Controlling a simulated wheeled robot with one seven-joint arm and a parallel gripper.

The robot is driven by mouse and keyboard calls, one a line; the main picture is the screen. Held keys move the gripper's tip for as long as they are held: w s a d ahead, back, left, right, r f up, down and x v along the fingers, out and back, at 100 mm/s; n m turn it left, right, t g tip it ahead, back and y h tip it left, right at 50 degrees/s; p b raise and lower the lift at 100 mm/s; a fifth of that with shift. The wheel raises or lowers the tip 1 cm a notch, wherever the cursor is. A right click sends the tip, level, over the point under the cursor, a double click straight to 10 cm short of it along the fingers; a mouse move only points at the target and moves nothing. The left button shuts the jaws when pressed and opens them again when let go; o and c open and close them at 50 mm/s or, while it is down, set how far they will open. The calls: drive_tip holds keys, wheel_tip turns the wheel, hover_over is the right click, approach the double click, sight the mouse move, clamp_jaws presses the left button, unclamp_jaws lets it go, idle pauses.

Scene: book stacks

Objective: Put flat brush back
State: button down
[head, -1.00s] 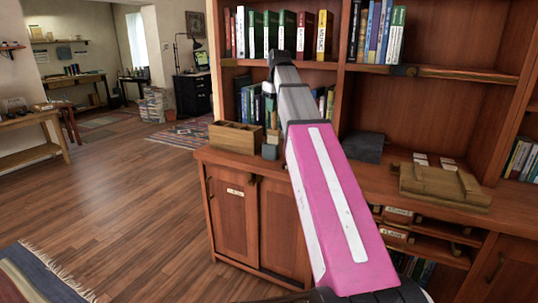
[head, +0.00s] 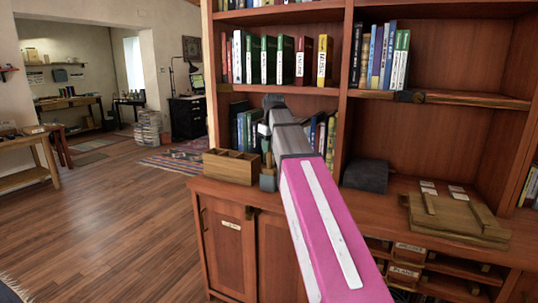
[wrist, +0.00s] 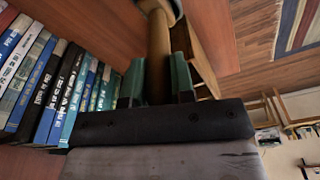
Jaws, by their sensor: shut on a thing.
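In the wrist view, my gripper (wrist: 159,66) has its two green fingers closed on the brown handle of the flat brush (wrist: 159,36). The handle runs away from the fingers towards a pale rounded thing at the top edge, which I cannot make out. In the head view, my gripper (head: 264,130) is small and partly hidden by my pink arm. A slim brown part of the brush (head: 268,159) shows below it, above a small grey-blue holder (head: 268,182) on the counter. I cannot tell whether the brush is inside the holder.
A wooden compartment box (head: 230,168) stands left of the holder. Blue books (wrist: 45,85) are close on the left in the wrist view. A shelf board is above the counter. A dark grey block (head: 365,176) and wooden crate lid (head: 455,217) lie to the right.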

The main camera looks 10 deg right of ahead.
sight(269, 168)
drive_tip(key=shift+f, duration=1.55)
drive_tip(key=c, duration=1)
unclamp_jaws()
drive_tip(key=shift+o, duration=0.2)
wheel_tip(269, 168, up, 12)
drive_tip(key=s, duration=0.1)
drive_tip(key=shift+s+d, duration=0.3)
drive_tip(key=shift+d, duration=0.15)
